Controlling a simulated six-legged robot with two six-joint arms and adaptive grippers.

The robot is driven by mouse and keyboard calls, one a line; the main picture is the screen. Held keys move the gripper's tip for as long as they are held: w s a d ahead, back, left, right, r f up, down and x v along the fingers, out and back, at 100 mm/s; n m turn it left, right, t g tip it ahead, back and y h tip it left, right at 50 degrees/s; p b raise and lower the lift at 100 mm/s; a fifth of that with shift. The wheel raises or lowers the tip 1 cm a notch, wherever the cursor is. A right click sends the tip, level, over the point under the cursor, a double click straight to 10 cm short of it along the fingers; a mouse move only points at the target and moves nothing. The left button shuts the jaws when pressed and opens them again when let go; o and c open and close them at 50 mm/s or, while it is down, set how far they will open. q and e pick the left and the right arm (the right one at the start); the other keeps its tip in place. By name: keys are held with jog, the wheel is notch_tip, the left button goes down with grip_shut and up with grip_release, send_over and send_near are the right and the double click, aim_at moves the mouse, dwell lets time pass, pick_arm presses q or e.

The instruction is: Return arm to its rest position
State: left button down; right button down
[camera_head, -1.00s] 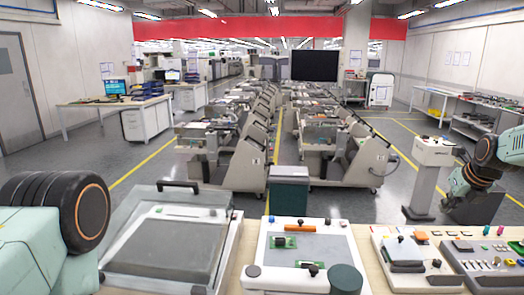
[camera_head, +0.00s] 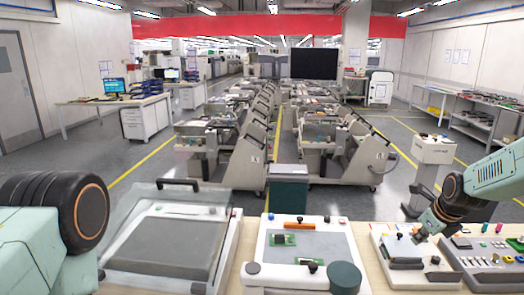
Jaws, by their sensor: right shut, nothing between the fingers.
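My right arm comes in from the right edge, pale green with dark joints. Its right gripper (camera_head: 420,236) is shut and empty, pointing down and left above the small control panel (camera_head: 400,272) at the bench's right. Whether it touches anything there I cannot tell. On the left, a pale green link and a large dark ringed joint of my left arm show. The left gripper is out of view.
The bench holds a fixture with a grey lid (camera_head: 160,247), a white fixture with a green circuit board (camera_head: 284,239), and a button panel (camera_head: 490,262). Feeder trolleys (camera_head: 340,150) stand behind in two rows. A white pedestal (camera_head: 431,165) stands at the right. A yellow-lined aisle lies open.

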jog(key=s+a+f+n+g, duration=0.2)
jog(key=s+a+f+n, duration=1.2)
jog(key=s+f, duration=0.3)
jog(key=s+a+f+n+g, duration=0.25)
jog(key=s+n, duration=0.55)
jog(key=s, duration=0.6)
jog(key=s+a+f+n+g, duration=0.1)
jog(key=s+a+n, duration=0.3)
jog(key=s+n, duration=0.75)
jog(key=s+f+m+b, duration=0.2)
jog(key=s+f+b, duration=0.1)
jog(key=f+b, duration=1.4)
jog(key=shift+s+f+b, duration=0.2)
jog(key=shift+f+b, duration=0.2)
jog(key=shift+b, duration=0.35)
jog(key=shift+d+m, duration=0.1)
jog(key=shift+m, duration=0.25)
